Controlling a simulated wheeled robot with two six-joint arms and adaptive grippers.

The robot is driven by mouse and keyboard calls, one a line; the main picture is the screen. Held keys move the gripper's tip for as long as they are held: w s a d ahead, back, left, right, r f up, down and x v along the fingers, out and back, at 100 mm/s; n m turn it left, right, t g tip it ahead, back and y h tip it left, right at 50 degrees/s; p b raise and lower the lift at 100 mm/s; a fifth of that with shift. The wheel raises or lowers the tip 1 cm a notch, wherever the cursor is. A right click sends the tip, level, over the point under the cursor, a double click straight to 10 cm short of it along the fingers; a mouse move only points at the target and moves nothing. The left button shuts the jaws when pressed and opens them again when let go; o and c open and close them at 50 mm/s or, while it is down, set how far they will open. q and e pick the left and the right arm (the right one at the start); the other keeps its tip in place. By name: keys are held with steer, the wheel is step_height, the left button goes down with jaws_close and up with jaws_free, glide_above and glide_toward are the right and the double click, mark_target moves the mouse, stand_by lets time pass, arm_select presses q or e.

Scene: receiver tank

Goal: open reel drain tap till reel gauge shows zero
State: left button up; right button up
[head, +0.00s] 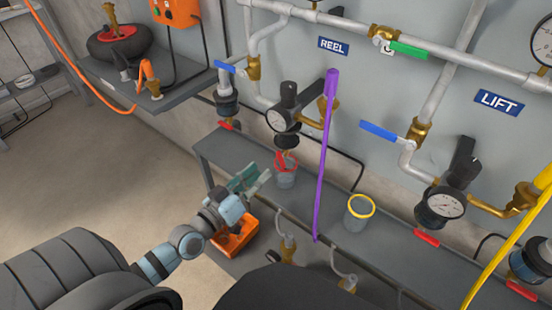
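The round white-faced gauge (282,120) sits on a black regulator under the blue REEL sign (333,46); its needle is too small to read. Another red lever (226,125) is below the bowl at left; I cannot tell which red part is the reel drain tap. My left gripper (255,179) is below and left of the red-rimmed cup, fingers apart, with nothing visible between them. My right gripper does not show.
The LIFT gauge (443,203) is farther right. An orange box (234,236) lies below my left gripper. Floor at left is clear.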

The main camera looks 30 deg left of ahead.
mark_target(281, 160)
arm_select(q)
steer(key=w+d, duration=0.1)
steer(key=w, duration=0.7)
steer(key=shift+b, duration=0.4)
steer(key=shift+s, duration=0.1)
jaws_close()
